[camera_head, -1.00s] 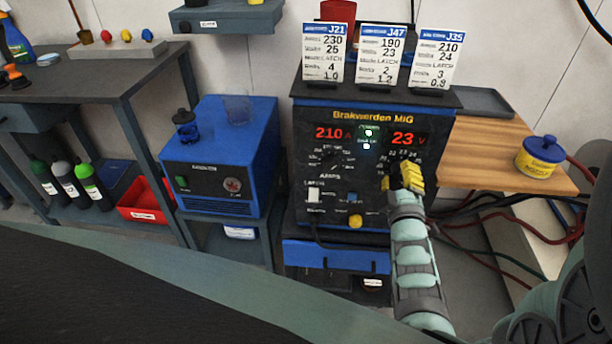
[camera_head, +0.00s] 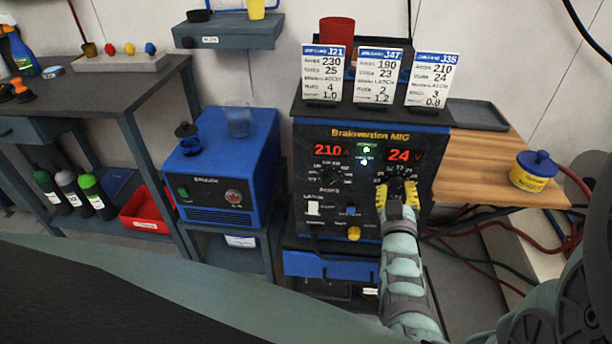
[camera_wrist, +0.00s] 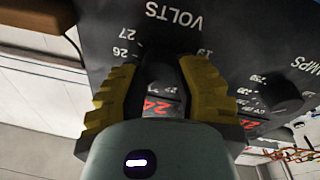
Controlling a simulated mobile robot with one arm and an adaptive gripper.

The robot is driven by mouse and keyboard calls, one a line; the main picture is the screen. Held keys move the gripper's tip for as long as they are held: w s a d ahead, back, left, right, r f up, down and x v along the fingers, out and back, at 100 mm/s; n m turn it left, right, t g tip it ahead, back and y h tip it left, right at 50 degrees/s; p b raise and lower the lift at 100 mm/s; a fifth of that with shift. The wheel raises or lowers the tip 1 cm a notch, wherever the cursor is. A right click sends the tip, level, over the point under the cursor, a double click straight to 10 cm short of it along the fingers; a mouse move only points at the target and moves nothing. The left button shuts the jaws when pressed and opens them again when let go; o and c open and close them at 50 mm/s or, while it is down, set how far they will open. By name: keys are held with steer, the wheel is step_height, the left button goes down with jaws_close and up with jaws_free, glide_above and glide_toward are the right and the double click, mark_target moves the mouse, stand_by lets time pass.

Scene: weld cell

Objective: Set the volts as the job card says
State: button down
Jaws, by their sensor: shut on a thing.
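The welder (camera_head: 335,240), marked Brakwerden MIG, faces me. Its red amps display (camera_head: 329,150) reads 210 and its volts display (camera_head: 404,155) reads 24. My gripper (camera_head: 397,188) has its yellow fingers closed around the dark volts knob (camera_wrist: 160,62), which they mostly hide. The wrist view shows the VOLTS label, upside down, beside the knob. Three job cards stand on top of the welder: J21 (camera_head: 323,75) with 230 and 25, J47 (camera_head: 377,77) with 190 and 23, and J35 (camera_head: 432,80) with 210 and 24.
The amps knob (camera_head: 331,175) is left of my gripper. A blue machine (camera_head: 225,165) stands to the left. A wooden shelf (camera_head: 470,180) with a yellow tin (camera_head: 533,175) is at the right.

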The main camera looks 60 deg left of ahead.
steer(key=shift+r, duration=0.1)
stand_by(0.4)
steer(key=c, duration=0.6)
jaws_free()
steer(key=shift+a, duration=0.1)
steer(key=shift+o, duration=0.2)
steer(key=v, duration=1.2)
